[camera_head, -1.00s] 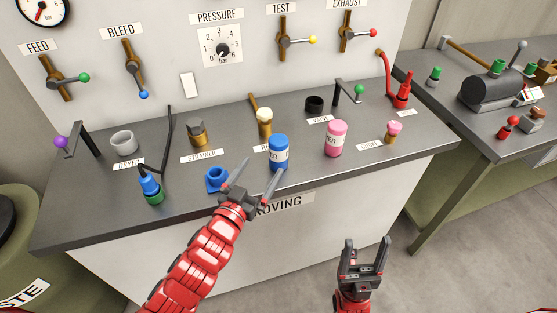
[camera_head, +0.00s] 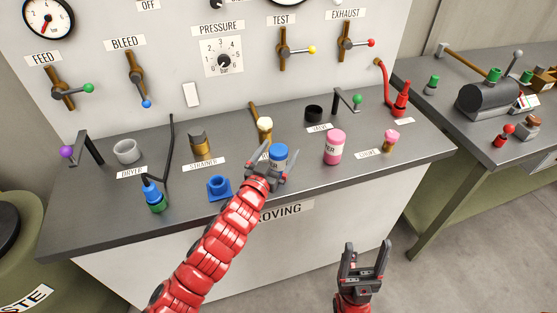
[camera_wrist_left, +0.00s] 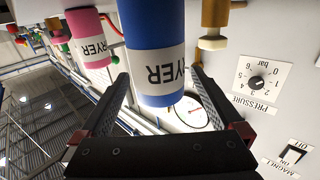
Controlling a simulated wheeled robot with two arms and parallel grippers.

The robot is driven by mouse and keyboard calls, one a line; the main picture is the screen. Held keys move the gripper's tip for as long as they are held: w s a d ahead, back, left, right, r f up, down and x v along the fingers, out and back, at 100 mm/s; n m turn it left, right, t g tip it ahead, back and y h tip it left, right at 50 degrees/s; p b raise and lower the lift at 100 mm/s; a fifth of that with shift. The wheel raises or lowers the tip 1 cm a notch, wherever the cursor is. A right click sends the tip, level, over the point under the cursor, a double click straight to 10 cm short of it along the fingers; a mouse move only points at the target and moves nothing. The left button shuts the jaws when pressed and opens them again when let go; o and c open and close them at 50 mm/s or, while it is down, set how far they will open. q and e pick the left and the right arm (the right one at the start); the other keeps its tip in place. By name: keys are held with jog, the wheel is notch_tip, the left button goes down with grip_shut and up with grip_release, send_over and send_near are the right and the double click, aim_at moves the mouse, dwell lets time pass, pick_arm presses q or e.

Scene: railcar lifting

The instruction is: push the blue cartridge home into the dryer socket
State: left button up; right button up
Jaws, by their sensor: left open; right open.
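The blue cartridge (camera_head: 279,154), with a white label, stands upright on the grey bench. It fills the middle of the left wrist view (camera_wrist_left: 150,35), where its label reads DRYER upside down. My left gripper (camera_head: 276,170) is open at the cartridge's near side, its fingers pointing toward either side of it; contact is not clear. The dryer socket (camera_head: 127,151) appears as a grey open cup behind the DRYER label at the bench's left, away from the gripper. My right gripper (camera_head: 364,262) is open and empty in front of the bench.
A pink cartridge (camera_head: 334,147) stands to the right of the blue one. A blue holder (camera_head: 219,189) sits near the front edge. A blue and green fitting (camera_head: 154,196) with a black hose stands between the holder and the left end. A brass strainer (camera_head: 200,145) stands behind.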

pick_arm(q)
grip_shut()
dwell(0.5)
